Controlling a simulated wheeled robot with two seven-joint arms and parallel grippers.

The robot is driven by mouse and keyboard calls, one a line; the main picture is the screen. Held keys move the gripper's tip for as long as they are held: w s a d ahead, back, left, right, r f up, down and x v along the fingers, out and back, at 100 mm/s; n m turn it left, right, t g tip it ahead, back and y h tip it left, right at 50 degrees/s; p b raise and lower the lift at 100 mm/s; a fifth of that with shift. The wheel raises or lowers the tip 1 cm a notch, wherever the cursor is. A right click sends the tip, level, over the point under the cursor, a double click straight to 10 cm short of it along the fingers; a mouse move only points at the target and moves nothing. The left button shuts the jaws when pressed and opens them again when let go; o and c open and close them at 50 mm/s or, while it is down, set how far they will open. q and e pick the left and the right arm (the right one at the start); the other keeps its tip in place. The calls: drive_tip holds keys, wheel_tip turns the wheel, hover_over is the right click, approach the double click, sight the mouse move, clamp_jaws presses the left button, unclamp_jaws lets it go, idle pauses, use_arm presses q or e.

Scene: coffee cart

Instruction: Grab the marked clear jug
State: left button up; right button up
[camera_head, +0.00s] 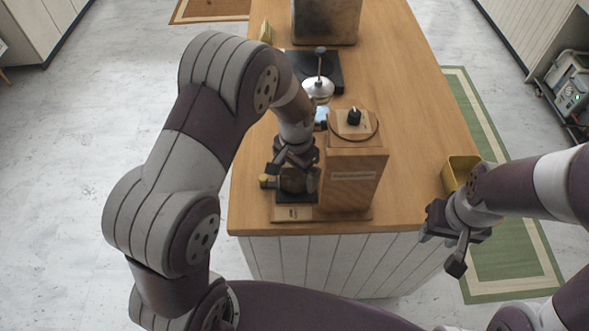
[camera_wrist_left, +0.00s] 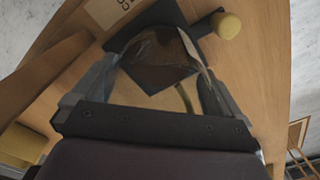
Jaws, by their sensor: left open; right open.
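The clear jug (camera_wrist_left: 160,50), with dark brown contents or tint, stands on a dark square pad in the left wrist view. In the head view the jug (camera_head: 293,182) is partly hidden by my left gripper. My left gripper (camera_head: 290,168) is open above and around it. In the left wrist view, its two fingers (camera_wrist_left: 160,72) lie on either side of the jug, and I cannot tell whether they touch it. I cannot make out a mark on the jug. My right gripper (camera_head: 452,246) is open and empty, beyond the counter's front right edge.
A wooden box with a black knob (camera_head: 352,165) stands close to the right of the jug. A yellow round knob (camera_wrist_left: 228,25) sits by the pad. A silver pot (camera_head: 319,88) is behind. A yellow container (camera_head: 456,172) is at the counter's (camera_head: 422,120) right edge.

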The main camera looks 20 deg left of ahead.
use_arm(q)
drive_tip(key=c, duration=0.9)
drive_tip(key=shift+c, duration=0.2)
drive_tip(key=shift+r, duration=0.15)
